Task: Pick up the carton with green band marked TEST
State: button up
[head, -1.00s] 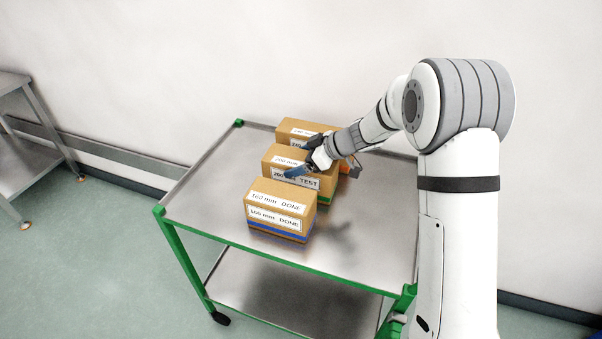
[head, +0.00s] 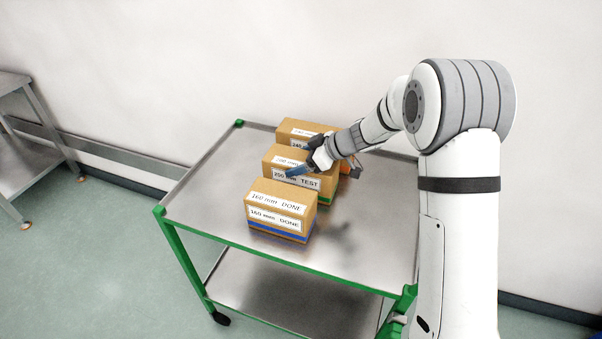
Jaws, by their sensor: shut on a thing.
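The carton with green band marked TEST (head: 277,161) is a brown box in the middle of a row of cartons on the cart. Its front label reads 200 mm TEST, and a bit of green band shows low at its right. My gripper (head: 302,164) is at the top of this carton, shut on it, with a blue-grey finger across the front near the label.
A carton with a blue band marked 160 mm DONE (head: 283,206) stands in front. Another carton (head: 291,128) stands behind, partly hidden by my gripper. The cart top (head: 210,190) is bare on the left and right. A grey metal table (head: 25,150) is at far left.

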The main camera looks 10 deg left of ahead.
jog(key=shift+r, duration=0.15)
notch_tip(320, 180, up, 10)
jog(key=shift+f+b, duration=0.1)
jog(key=shift+b, duration=0.35)
